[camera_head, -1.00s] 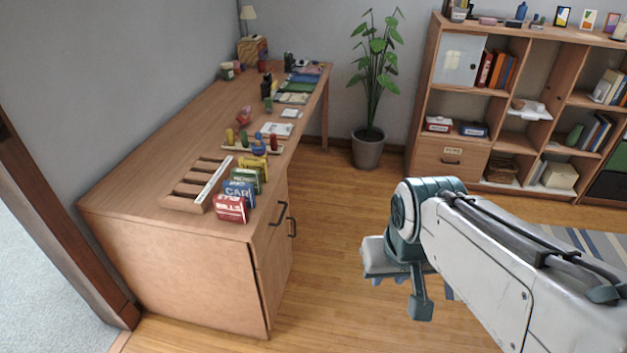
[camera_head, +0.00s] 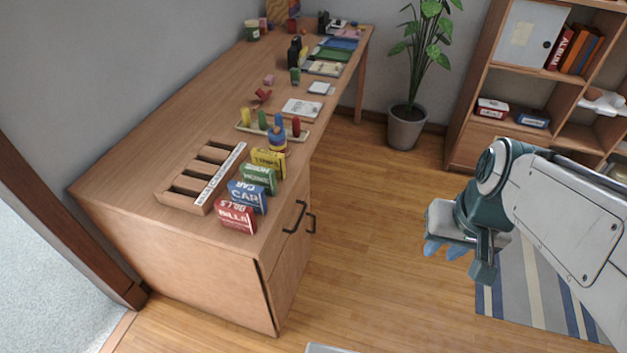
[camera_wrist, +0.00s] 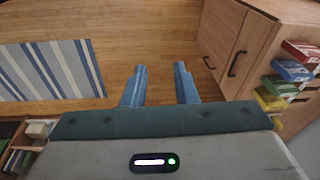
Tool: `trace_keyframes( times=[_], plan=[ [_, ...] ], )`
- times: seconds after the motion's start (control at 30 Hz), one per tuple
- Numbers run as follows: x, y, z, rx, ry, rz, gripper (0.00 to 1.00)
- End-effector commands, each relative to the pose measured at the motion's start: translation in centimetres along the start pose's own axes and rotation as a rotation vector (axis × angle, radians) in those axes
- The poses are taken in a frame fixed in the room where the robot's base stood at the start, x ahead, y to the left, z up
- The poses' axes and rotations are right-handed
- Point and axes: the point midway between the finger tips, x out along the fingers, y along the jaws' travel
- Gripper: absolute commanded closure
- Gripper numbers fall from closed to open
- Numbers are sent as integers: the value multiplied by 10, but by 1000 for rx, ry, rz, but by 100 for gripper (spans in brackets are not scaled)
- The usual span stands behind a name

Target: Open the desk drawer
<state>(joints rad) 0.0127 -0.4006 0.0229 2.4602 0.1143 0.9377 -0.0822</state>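The wooden desk (camera_head: 190,270) stands at the left in the head view. The fronts look closed. My gripper (camera_head: 447,250) is in the air over the floor, to the right of the desk and apart from the handles. In the wrist view its two blue fingers (camera_wrist: 160,84) are spread with nothing between them.
Colored boxes (camera_head: 248,195), a wooden rack (camera_head: 200,178) and a peg toy (camera_head: 275,130) sit on the desktop near its edge. A potted plant (camera_head: 407,126) and a bookshelf (camera_head: 490,135) stand behind. A striped rug (camera_head: 535,285) lies at right. Floor between desk and gripper is clear.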

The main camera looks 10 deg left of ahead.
Motion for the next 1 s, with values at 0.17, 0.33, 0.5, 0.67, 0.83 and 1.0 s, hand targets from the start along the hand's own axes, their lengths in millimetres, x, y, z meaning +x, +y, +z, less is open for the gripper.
trace_keyframes(
  times=[0.17,0.33,0.5,0.67,0.83,1.0],
  plan=[
    [72,-29,-12,-37,-167,-174,74],
    [128,-63,-27,-68,-291,-383,74],
    [183,-96,-47,-84,-368,-617,74],
    [234,-124,-70,-77,-397,-855,74],
    [289,-145,-100,-40,-369,-1113,74],
    [346,-156,-133,32,-278,-1358,74]
  ],
)
